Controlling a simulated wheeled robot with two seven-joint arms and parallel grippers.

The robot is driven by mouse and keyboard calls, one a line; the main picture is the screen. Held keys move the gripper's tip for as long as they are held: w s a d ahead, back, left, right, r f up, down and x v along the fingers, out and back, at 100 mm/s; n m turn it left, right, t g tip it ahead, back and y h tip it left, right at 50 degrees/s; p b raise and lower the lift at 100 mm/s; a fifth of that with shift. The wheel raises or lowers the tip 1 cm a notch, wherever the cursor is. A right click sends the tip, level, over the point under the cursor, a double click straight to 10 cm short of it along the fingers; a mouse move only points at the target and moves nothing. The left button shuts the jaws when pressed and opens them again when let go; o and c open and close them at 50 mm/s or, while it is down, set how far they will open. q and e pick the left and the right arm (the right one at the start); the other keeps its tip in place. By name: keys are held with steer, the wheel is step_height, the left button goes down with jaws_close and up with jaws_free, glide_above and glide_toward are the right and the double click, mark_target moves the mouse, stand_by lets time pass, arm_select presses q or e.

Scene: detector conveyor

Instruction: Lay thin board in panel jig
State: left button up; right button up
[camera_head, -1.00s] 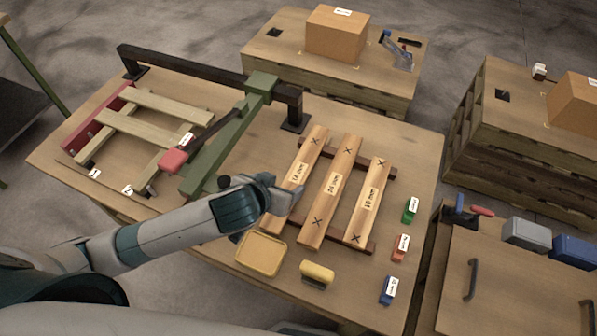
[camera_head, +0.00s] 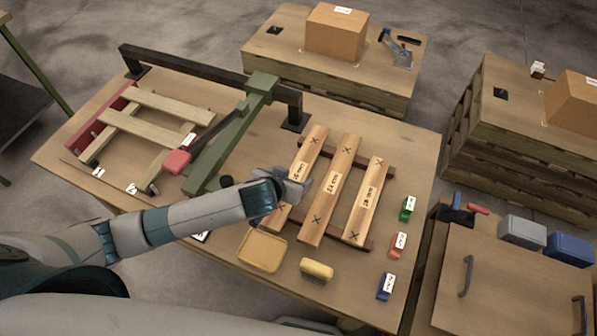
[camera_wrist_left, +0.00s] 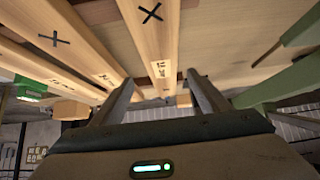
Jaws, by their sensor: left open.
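Three pale wooden boards with X marks and thickness labels lie side by side on two dark cross strips: a left board (camera_head: 314,143), a middle board (camera_head: 341,175) and a right board (camera_head: 366,200). The labels are too small to read surely, so I cannot tell which is thin. My left gripper (camera_head: 302,184) is open over the left board, hiding part of it. In the left wrist view its fingers (camera_wrist_left: 162,92) stand either side of that board (camera_wrist_left: 153,40), with nothing held. The panel jig (camera_head: 150,134), with pale slats and a red side bar, is at left. My right gripper is not in view.
A yellow tray (camera_head: 262,248), yellow block (camera_head: 317,269) and several small coloured blocks lie near the front and right.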

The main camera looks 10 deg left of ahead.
mark_target(298, 172)
arm_select(q)
steer(key=shift+p+x, duration=0.75)
steer(key=shift+x, duration=0.05)
steer(key=p+x, duration=0.1)
steer(key=x, duration=0.1)
steer(key=shift+w+a+f, duration=0.2)
steer(key=shift+w, duration=0.05)
steer(key=shift+w+d+f, duration=0.1)
steer(key=shift+w+f, duration=0.2)
steer(key=shift+f, duration=0.15)
steer(key=c, duration=1.2)
